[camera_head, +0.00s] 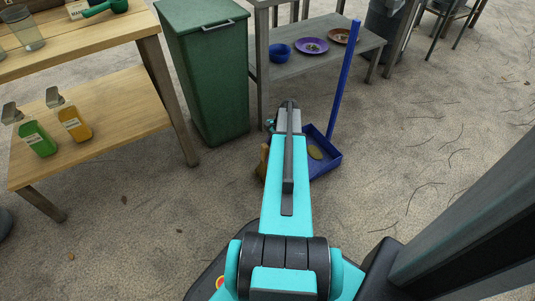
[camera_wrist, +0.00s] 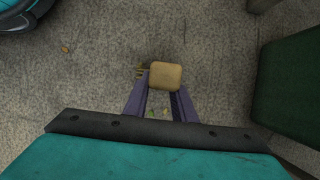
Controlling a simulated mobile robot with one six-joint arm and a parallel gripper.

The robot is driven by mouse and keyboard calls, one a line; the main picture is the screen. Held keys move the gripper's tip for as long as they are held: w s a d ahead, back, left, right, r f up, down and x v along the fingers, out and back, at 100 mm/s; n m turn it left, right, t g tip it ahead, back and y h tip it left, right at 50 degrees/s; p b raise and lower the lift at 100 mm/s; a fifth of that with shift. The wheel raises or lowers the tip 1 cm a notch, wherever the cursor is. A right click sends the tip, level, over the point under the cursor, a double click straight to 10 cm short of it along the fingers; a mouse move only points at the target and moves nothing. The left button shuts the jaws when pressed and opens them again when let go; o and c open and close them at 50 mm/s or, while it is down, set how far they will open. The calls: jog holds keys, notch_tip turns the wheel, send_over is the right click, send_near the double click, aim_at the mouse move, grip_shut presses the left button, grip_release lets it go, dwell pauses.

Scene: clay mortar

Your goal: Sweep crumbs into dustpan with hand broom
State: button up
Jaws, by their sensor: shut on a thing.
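The blue dustpan (camera_head: 331,163) lies on the ground just beyond my arm, its long blue handle standing up. A flat yellow-green piece lies in its pan. My gripper (camera_wrist: 160,95) points down, its two fingers shut on a tan wooden piece, which looks like the hand broom (camera_wrist: 166,76). Part of the tan broom (camera_head: 263,162) shows left of my arm in the head view, close to the dustpan; my arm hides the rest. Small green bits show between the fingers in the wrist view. I cannot tell whether the broom touches the ground.
A green bin (camera_head: 205,80) stands behind on the left. A grey shelf (camera_head: 300,68) with a blue bowl (camera_head: 280,52) and a purple plate (camera_head: 311,45) stands behind the dustpan. A wooden table (camera_head: 95,118) with bottles is at left. A small orange-brown bit (camera_wrist: 65,50) lies on the open ground.

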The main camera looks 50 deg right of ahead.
jog(key=shift+s+d+f, duration=0.1)
jog(key=shift+s+d, duration=0.05)
jog(key=shift+d, duration=0.05)
jog(key=shift+s+d+p, duration=0.3)
jog(key=shift+d+p, duration=0.3)
jog(key=shift+d, duration=0.2)
jog(key=shift+s+d+p, duration=0.3)
jog(key=shift+d+p, duration=0.3)
jog(key=shift+d, duration=0.15)
grip_shut()
jog(key=d, duration=0.1)
jog(key=s+d+p, duration=0.1)
jog(key=d+p, duration=0.1)
jog(key=shift+s+d+r, duration=0.1)
jog(key=shift+s+r, duration=0.05)
jog(key=shift+r, duration=0.1)
jog(key=d, duration=0.1)
jog(key=s+d+p, duration=0.1)
jog(key=d+p, duration=0.1)
jog(key=shift+s+d+f, duration=0.2)
jog(key=shift+f, duration=0.05)
